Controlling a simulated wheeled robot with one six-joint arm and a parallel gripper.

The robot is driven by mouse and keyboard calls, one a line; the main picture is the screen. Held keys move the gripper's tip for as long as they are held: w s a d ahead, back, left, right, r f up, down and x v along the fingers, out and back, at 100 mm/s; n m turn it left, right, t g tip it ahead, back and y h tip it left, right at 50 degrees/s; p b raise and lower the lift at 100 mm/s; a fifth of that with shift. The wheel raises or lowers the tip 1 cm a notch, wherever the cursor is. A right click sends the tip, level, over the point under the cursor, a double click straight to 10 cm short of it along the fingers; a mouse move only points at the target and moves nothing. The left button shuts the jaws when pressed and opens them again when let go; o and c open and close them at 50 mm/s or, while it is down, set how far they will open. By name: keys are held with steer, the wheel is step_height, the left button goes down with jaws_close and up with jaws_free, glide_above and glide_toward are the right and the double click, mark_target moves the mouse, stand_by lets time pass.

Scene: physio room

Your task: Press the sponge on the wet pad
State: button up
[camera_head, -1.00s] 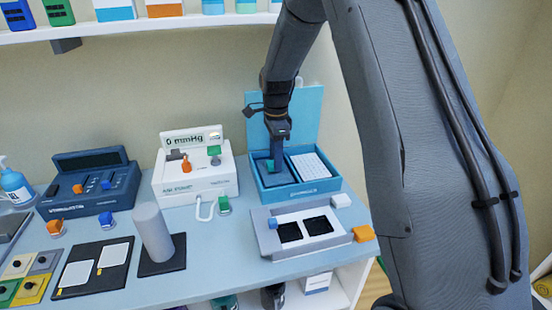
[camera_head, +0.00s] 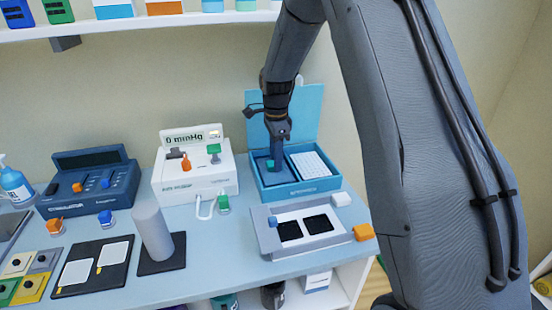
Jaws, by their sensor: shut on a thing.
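An open blue box (camera_head: 297,192) with a raised light-blue lid (camera_head: 299,104) stands at the back right of the table. Its left compartment has a dark blue floor, which may be the wet pad (camera_head: 284,179). The right one holds a white ribbed block (camera_head: 313,165). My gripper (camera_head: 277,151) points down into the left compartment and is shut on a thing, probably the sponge. Its fingers mostly hide that thing. A small teal patch (camera_head: 270,163) shows beside them. I cannot tell whether the held thing touches the floor of the compartment.
A grey tray (camera_head: 262,232) with two black pads stands in front of the box, with white (camera_head: 341,199) and orange (camera_head: 364,232) blocks beside it. A white mmHg device (camera_head: 186,182), a grey cylinder (camera_head: 152,231) and a dark blue console (camera_head: 90,190) are left.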

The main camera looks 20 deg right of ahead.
steer(key=shift+f, duration=0.7)
stand_by(0.9)
steer(key=shift+r, duration=0.1)
steer(key=shift+r+p, duration=1.9)
steer(key=shift+r, duration=1.55)
